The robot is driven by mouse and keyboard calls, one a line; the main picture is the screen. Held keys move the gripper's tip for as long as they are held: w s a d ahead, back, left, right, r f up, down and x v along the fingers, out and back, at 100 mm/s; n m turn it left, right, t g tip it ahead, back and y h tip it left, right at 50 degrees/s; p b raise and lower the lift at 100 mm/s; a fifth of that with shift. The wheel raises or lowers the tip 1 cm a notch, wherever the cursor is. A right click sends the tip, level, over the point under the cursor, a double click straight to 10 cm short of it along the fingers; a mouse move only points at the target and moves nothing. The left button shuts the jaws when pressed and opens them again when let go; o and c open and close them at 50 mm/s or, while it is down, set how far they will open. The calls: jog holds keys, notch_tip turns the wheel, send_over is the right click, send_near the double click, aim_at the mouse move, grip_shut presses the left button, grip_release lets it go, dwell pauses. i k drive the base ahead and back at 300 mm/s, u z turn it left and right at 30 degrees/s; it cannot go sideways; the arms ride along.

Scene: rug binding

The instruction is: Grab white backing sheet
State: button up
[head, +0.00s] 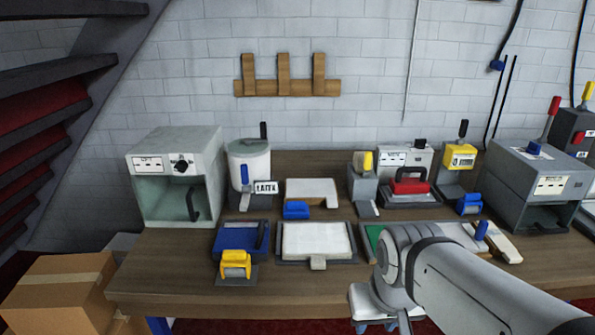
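A white sheet (317,239) lies flat in a shallow dark tray on the workbench, front and centre. A small pale tab sticks out at its front edge. Another pale, folded-looking piece (312,190) lies behind it, with a blue block (296,210) at its front left. I cannot tell for sure which of these is the backing sheet. My arm comes in from the lower right, and its joint is right of the white sheet, apart from it in the picture. I cannot make out my gripper's fingers.
The wooden bench (185,285) is crowded. A blue tray (241,237) with a yellow clamp (235,264) is left of the sheet. A green-and-grey board (372,238) is right, partly behind my arm. Grey machines stand at both ends. Cardboard boxes (62,298) are lower left.

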aim_at(296, 188)
jog(key=i, duration=0.9)
jog(key=z, duration=0.05)
